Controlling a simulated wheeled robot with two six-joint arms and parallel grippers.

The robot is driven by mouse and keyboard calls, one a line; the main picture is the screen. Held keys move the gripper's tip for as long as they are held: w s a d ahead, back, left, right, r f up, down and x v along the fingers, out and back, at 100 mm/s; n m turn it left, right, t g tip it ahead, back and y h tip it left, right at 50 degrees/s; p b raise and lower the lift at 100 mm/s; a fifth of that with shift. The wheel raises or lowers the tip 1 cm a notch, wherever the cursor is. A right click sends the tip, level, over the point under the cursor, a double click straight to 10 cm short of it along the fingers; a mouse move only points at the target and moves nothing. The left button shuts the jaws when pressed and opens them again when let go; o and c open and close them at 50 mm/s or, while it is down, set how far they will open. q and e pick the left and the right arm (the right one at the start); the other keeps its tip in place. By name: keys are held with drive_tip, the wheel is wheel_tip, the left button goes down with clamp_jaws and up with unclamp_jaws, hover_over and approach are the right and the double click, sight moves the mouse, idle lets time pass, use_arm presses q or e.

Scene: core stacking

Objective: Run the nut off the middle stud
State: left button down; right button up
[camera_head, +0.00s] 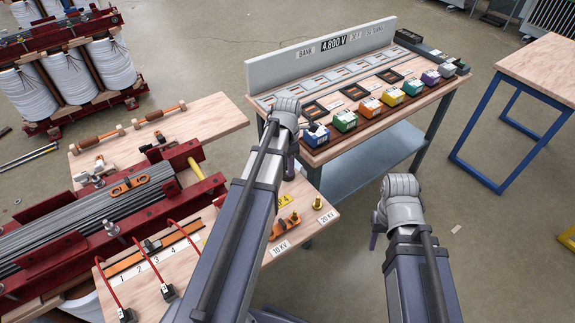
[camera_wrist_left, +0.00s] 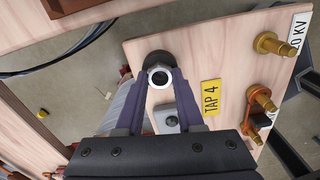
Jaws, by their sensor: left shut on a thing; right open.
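My left gripper (camera_head: 290,168) hangs over the pale wooden terminal board (camera_head: 320,226). In the left wrist view the left gripper (camera_wrist_left: 158,90) is shut on a silver hex nut (camera_wrist_left: 159,77), with a dark round part just behind it. I cannot tell whether a stud still passes through the nut. A grey square plate (camera_wrist_left: 168,118) with a dark centre shows between the fingers. Two brass studs (camera_head: 317,202) (camera_head: 295,218) stand at the 20 KV and 10 KV labels; an orange link (camera_head: 285,226) lies at the nearer one. My right gripper (camera_head: 377,236) is open and empty, right of the board.
A yellow TAP 4 label (camera_wrist_left: 211,97) lies beside the held nut. A bench (camera_head: 345,140) with several coloured boxes stands behind. Red clamp beams (camera_head: 110,240) and a grey core lie left. Several red leads (camera_head: 180,240) are in front.

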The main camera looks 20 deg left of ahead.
use_arm(q)
drive_tip(key=shift+c, duration=2.2)
unclamp_jaws()
wheel_tip(320, 180, up, 8)
drive_tip(key=p, duration=0.8)
drive_tip(key=shift+f, duration=0.15)
